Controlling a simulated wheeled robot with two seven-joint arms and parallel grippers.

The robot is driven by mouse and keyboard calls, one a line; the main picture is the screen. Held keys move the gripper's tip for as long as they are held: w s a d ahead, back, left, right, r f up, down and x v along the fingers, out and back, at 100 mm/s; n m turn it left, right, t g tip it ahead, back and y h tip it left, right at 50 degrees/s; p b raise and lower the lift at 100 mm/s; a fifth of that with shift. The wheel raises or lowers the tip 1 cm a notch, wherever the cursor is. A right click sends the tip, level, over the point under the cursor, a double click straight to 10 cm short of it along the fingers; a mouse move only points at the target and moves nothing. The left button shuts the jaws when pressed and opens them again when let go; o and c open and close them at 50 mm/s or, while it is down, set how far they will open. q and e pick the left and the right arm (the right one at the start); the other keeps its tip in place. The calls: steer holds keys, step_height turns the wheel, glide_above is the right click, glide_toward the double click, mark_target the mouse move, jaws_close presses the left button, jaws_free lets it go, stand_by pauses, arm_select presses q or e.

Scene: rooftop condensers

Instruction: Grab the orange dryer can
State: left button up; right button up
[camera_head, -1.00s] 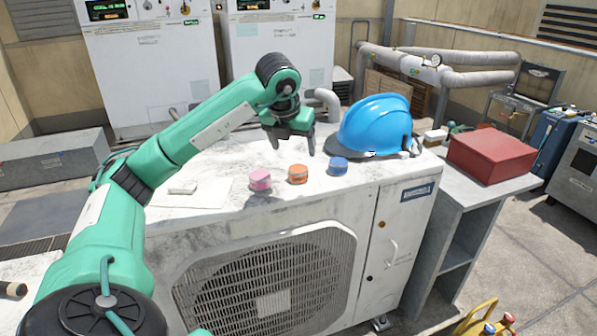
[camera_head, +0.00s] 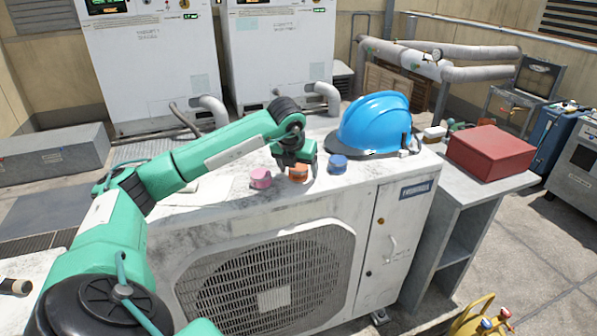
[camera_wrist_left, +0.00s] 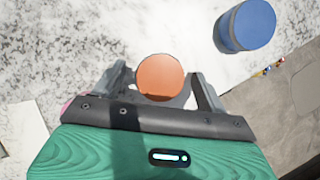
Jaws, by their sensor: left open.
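The orange dryer can (camera_head: 298,174) stands on top of the white condenser unit (camera_head: 235,204), between a pink can (camera_head: 261,178) on its left and a blue can (camera_head: 338,163) on its right. My left gripper (camera_head: 297,168) is open and right at the orange can, its fingers pointing down. In the left wrist view, the orange can (camera_wrist_left: 160,77) shows its round top between the two open fingers, with the blue can (camera_wrist_left: 246,25) apart at upper right. I cannot tell whether the fingers touch the orange can. My right gripper is not in view.
A blue hard hat (camera_head: 374,125) rests behind and right of the cans. A red box (camera_head: 490,152) sits on a grey side table at right. Grey pipes (camera_head: 212,108) rise behind the unit. The unit's top left of the pink can holds a flat pale sheet.

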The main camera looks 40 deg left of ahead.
arm_select(q)
steer(key=c, duration=1.1)
steer(key=shift+o, duration=0.2)
steer(key=shift+r, duration=0.15)
